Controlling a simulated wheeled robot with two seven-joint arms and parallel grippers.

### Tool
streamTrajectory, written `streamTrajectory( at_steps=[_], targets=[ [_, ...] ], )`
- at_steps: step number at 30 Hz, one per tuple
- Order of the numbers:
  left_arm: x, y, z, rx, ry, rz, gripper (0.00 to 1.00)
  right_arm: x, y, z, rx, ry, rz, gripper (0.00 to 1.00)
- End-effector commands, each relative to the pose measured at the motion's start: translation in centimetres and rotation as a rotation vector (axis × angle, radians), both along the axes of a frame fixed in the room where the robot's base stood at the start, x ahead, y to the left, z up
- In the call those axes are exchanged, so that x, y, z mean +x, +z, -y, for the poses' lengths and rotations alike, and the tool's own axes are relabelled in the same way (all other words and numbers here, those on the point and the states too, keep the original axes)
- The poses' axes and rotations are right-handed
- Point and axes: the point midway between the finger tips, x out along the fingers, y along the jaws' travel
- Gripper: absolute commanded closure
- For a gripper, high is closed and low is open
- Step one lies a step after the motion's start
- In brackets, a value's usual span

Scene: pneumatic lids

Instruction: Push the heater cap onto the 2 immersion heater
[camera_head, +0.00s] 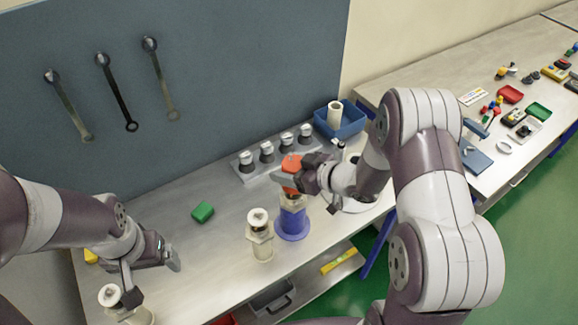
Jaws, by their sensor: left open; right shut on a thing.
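My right gripper (302,184) is shut on a red cap (291,163) above the blue round stand (292,225). A pale cylinder (292,201), apparently an immersion heater, stands upright in that stand; whether the cap touches it is hidden by the gripper. A second pale cylinder with a white knob on top (260,238) stands just left of the stand. A third similar one (125,305) stands at the front left. My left gripper (152,280) is open beside and behind that third one, with nothing seen between its fingers.
A grey rack (246,173) with several dark-and-white knobbed parts stands behind the blue stand. A blue bin (350,124) holding a white roll is at the back right. A green block (203,212) lies on the table's left half, with clear metal surface around it.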

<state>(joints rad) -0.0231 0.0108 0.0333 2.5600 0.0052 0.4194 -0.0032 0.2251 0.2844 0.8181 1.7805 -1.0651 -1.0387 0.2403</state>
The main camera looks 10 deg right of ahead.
Motion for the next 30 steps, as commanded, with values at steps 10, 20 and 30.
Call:
streamTrajectory(
  at_steps=[10,20,30],
  targets=[
    [0.0,-0.7,0.0,0.0,0.0,0.0,0.12,0.0,-0.9,0.0,0.0,0.0,0.0,0.63],
    [0.0,-1.2,0.0,0.0,0.0,0.0,0.12,0.0,-1.6,0.0,0.0,0.0,0.0,0.63],
    [0.0,-1.8,0.0,0.0,0.0,0.0,0.12,0.0,-2.3,0.0,0.0,0.0,0.0,0.63]
  ],
)
